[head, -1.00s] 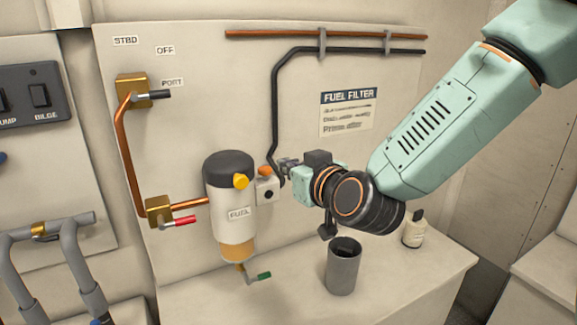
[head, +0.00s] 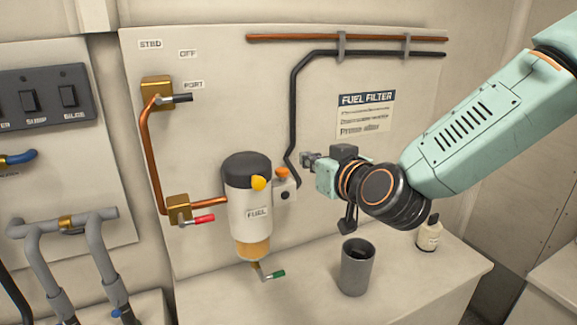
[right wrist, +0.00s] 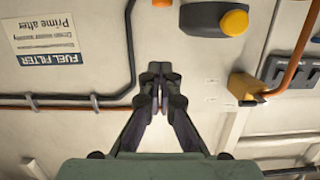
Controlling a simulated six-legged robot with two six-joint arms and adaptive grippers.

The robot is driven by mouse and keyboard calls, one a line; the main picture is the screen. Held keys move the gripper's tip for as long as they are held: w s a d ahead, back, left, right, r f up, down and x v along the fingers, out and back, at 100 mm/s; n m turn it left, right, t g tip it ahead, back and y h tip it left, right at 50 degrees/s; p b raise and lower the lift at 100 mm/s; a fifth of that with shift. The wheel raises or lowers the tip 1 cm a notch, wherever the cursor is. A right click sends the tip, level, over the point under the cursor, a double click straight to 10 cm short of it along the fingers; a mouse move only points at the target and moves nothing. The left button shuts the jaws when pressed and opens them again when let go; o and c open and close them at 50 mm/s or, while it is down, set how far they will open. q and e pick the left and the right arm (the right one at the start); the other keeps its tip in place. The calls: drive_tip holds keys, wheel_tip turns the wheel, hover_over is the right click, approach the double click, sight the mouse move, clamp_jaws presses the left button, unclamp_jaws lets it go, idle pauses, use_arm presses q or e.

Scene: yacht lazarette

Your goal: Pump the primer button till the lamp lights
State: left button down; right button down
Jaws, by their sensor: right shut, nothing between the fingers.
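The fuel filter (head: 251,228) is a white cylinder with a black cap, an amber bowl and a yellow knob (head: 259,183) near its top. Beside it, a small white block (head: 291,187) carries an orange button (head: 282,172) on top and a dark round spot (head: 286,195) on its front. I see no glow there, and cannot tell if the spot is the lamp. My right gripper (head: 305,159) is shut and empty, just right of and slightly above the orange button, apart from it. In the right wrist view, the gripper (right wrist: 160,72) points toward the orange button (right wrist: 162,3) at the top edge.
A black hose (head: 294,110) runs behind the gripper. A grey cup (head: 357,272) and a small bottle (head: 429,235) stand on the ledge below. Brass valves (head: 157,93) and copper pipe are at left, with a switch panel (head: 45,92) farther left.

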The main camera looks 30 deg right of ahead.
drive_tip(key=p, duration=0.1)
hover_over(285, 173)
drive_tip(key=s, duration=0.2)
drive_tip(key=f, duration=0.6)
drive_tip(key=shift+w+p, duration=0.3)
drive_tip(key=shift+p, duration=0.05)
drive_tip(key=shift+w, duration=0.1)
drive_tip(key=shift+f+b, duration=0.95)
drive_tip(key=shift+f, duration=0.15)
